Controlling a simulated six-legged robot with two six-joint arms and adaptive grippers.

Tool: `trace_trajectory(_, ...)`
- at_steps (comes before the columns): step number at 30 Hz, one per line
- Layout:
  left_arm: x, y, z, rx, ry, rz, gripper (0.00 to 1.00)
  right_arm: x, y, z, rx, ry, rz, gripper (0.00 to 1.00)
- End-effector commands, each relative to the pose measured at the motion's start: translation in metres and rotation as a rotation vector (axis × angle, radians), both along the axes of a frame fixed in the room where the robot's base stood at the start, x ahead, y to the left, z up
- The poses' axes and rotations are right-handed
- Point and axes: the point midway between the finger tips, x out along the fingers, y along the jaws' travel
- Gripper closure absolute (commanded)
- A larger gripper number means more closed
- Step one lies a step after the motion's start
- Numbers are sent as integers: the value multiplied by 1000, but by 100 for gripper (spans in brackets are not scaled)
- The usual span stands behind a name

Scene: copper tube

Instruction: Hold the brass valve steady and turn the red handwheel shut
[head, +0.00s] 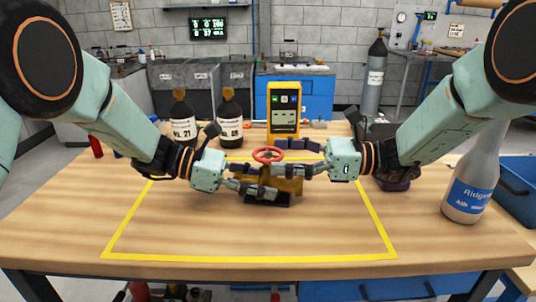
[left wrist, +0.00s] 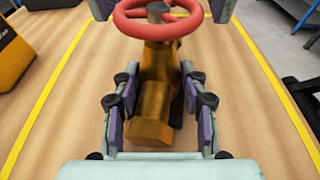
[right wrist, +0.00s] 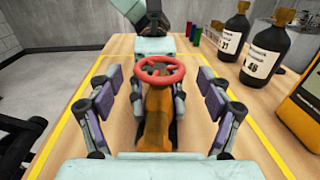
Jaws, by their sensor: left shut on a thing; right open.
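The brass valve (head: 284,186) stands on a dark base (head: 268,200) in the middle of the table. The red handwheel (head: 268,154) sits on top of it and also shows in the left wrist view (left wrist: 158,20) and the right wrist view (right wrist: 160,70). My left gripper (head: 268,192) is shut on the valve body, with its fingers on both sides of the brass (left wrist: 152,120). My right gripper (head: 295,168) is open, with its fingers spread wide on either side of the handwheel and valve, apart from them (right wrist: 162,105).
A yellow taped outline (head: 250,258) surrounds the work area on the wooden table. Behind stand two dark bottles (head: 184,122) (head: 230,118) and a yellow meter (head: 284,110). A grey bottle with a blue label (head: 472,180) stands at right. The table front is clear.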

Motion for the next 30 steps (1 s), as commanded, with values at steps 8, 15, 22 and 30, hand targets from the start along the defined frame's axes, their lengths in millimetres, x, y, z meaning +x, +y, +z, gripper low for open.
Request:
trace_trajectory(8,1,0,2,-3,-3,0,74,3,28,0,0,-1,-1,21)
trace_trajectory(15,1,0,2,-3,-3,0,74,3,30,0,0,-1,-2,21)
trace_trajectory(22,1,0,2,-3,-3,0,74,3,30,0,0,-1,-2,35)
trace_trajectory(30,1,0,2,-3,-3,0,74,3,30,0,0,-1,-2,57)
